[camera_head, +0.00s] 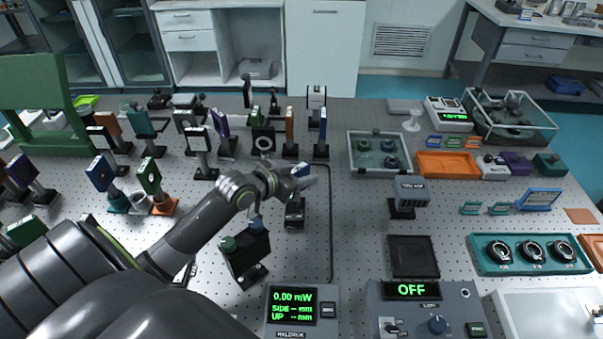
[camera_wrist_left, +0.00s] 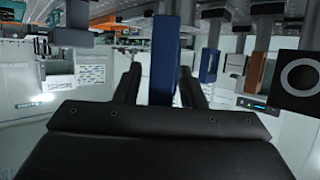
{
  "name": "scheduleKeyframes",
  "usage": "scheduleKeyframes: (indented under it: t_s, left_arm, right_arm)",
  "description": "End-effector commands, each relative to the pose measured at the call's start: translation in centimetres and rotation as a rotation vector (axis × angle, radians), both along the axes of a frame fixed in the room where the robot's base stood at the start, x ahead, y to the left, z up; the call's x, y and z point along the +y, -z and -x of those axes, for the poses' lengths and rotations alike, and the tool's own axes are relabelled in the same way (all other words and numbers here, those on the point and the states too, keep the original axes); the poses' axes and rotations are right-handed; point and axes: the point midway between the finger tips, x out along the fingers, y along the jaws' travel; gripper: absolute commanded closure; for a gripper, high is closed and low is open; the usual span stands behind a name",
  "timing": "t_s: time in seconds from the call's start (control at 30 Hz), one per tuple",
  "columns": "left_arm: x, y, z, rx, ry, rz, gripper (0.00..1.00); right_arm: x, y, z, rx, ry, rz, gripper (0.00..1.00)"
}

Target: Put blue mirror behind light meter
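A blue mirror (camera_wrist_left: 165,50) on a black base (camera_head: 295,213) stands upright on the table, mid-view. My left gripper (camera_head: 303,176) is at its top. In the left wrist view the fingers (camera_wrist_left: 160,88) are on either side of the blue plate, with a narrow gap on the left, so they look open around it. A console (camera_head: 292,331) at the front reads 0.00 mW and looks like the light meter's display. A grey box on a post (camera_head: 411,187) stands to the right; I cannot tell whether it belongs to the meter. My right gripper is not in view.
A control box (camera_head: 411,290) reads OFF.

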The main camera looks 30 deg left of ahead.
Motion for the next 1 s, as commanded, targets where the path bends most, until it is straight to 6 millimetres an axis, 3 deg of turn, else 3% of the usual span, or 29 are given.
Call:
scheduleKeyframes:
  t_s: [0.37, 1.0]
  left_arm:
    - [0.0, -0.5, 0.0, 0.0, 0.0, -0.001, 0.6]
    - [2.3, -4.3, 9.2, 0.003, -0.001, -0.004, 0.6]
  right_arm:
    - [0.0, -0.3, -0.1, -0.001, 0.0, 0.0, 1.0]
    - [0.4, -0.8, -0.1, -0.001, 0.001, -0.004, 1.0]
